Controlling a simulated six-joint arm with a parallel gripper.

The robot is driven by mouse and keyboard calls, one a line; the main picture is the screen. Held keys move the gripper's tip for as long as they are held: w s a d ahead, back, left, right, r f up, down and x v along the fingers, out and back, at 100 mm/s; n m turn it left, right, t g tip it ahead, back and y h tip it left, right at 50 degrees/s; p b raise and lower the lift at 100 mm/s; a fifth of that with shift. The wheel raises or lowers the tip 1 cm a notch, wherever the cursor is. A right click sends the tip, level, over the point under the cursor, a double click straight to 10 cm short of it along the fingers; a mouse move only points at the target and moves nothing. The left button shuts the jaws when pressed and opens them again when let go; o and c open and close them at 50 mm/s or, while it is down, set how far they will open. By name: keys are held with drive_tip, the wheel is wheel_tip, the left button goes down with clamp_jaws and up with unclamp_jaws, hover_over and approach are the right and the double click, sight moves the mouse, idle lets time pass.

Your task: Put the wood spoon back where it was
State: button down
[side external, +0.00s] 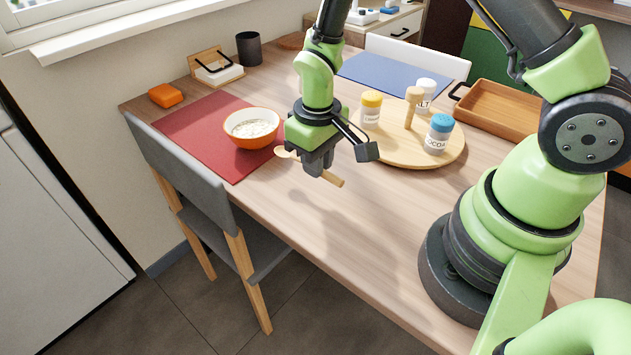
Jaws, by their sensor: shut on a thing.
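The wood spoon (333,179) is held in my gripper (318,170), a little above the table as far as I can judge. Its pale bowl (285,154) points left toward the orange bowl, and its handle end sticks out to the lower right. My gripper points down and is shut on the spoon; its jaws hide the spoon's middle. The orange bowl (262,141) with white contents stands on the red placemat (197,130), just left of my gripper.
A round wooden board (400,153) holds yellow-, white- and blue-lidded jars and a wooden mill (411,108). A wooden tray (500,112) stands at right. An orange block (166,96), napkin holder (217,70) and dark cup (249,49) are at back left. The front table is clear.

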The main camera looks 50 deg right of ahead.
sight(317, 193)
drive_tip(key=shift+f, duration=2.5)
drive_tip(key=c, duration=1.1)
unclamp_jaws()
drive_tip(key=shift+f, duration=0.1)
wheel_tip(317, 193, up, 12)
drive_tip(key=shift+r, duration=0.1)
drive_tip(key=s+r+m+t, duration=0.2)
drive_tip(key=s+r+t, duration=0.15)
drive_tip(key=r, duration=0.85)
drive_tip(key=shift+s+r+m+t+y, duration=0.35)
drive_tip(key=shift+s+r+t, duration=0.25)
drive_tip(key=shift+s+r, duration=0.9)
drive_tip(key=shift+s+r+m+t+y, duration=0.3)
drive_tip(key=shift+s+r+t, duration=0.4)
drive_tip(key=shift+s, duration=1.55)
drive_tip(key=shift+s+r+m+t+y, duration=0.45)
drive_tip(key=shift+s+r, duration=0.7)
drive_tip(key=shift+s, duration=0.7)
